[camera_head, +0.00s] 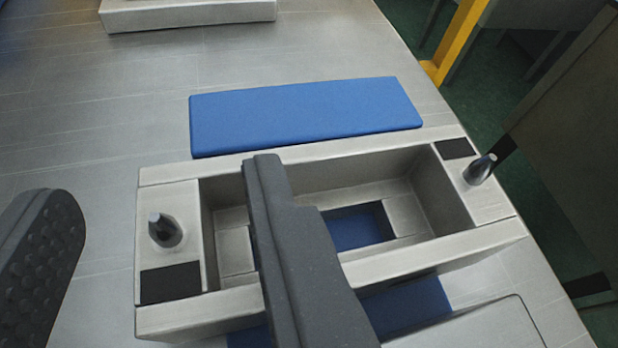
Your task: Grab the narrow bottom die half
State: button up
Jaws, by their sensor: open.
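A pale metal die half (440,245) lies on the metal table, a rectangular frame with a deep open middle. A dark pin stands at its left end and another at its right end, each near a black patch. Blue shows through its open middle. I take it for the narrow bottom die half. My gripper (155,195) is open. Its left finger, with a bumpy pad, is left of the die half and apart from it. Its right finger crosses in front of the open middle and hides part of both long walls. I cannot tell whether that finger is inside the opening.
A blue pad (300,112) lies just behind the die half. A pale block (190,12) sits at the back left. The table's right edge runs close to the die half, with a yellow post (455,40) beyond. The table (90,120) is clear at left.

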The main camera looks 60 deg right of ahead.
grip_shut()
